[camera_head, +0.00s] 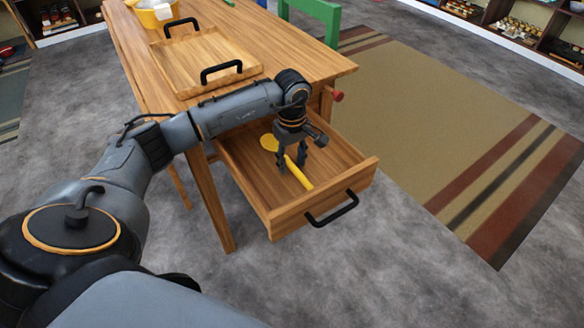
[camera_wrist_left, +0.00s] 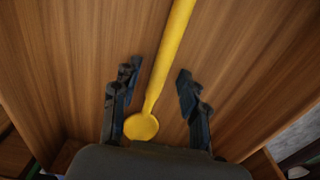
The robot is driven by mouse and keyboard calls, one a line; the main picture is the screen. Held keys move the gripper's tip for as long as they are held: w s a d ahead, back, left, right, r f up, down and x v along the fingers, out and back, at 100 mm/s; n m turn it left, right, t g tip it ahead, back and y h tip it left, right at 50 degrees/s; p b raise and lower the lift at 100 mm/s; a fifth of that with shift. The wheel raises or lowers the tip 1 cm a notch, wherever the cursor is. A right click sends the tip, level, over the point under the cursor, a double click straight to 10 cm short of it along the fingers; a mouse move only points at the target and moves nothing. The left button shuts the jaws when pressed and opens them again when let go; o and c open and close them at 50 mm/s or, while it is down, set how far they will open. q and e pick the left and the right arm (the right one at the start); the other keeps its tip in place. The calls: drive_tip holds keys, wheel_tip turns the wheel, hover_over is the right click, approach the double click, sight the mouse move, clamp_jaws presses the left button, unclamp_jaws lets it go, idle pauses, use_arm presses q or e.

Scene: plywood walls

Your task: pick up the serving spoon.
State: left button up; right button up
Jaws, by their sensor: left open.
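The yellow serving spoon (camera_head: 298,172) lies in the open wooden drawer (camera_head: 345,158), its round bowl toward the table and its handle toward the drawer front. My left gripper (camera_head: 291,168) is over the drawer, pointing down, open, with its fingers about the spoon. In the left wrist view the spoon (camera_wrist_left: 165,65) runs between the two spread fingers (camera_wrist_left: 155,90), with its bowl near the gripper's base. The fingers appear apart from the spoon, and nothing is held. I cannot tell the exact height of the fingertips above the drawer bottom. My right gripper is not in view.
The drawer has a black handle (camera_head: 332,208) and side walls around the gripper. On the wooden table (camera_head: 290,52) stand a wooden tray (camera_head: 190,62) with black handles and a yellow container (camera_head: 153,14). A green chair (camera_head: 318,14) is behind the table. Open floor lies in front.

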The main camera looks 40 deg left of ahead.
use_arm(q)
drive_tip(key=shift+c, duration=0.2)
clamp_jaws()
idle(0.3)
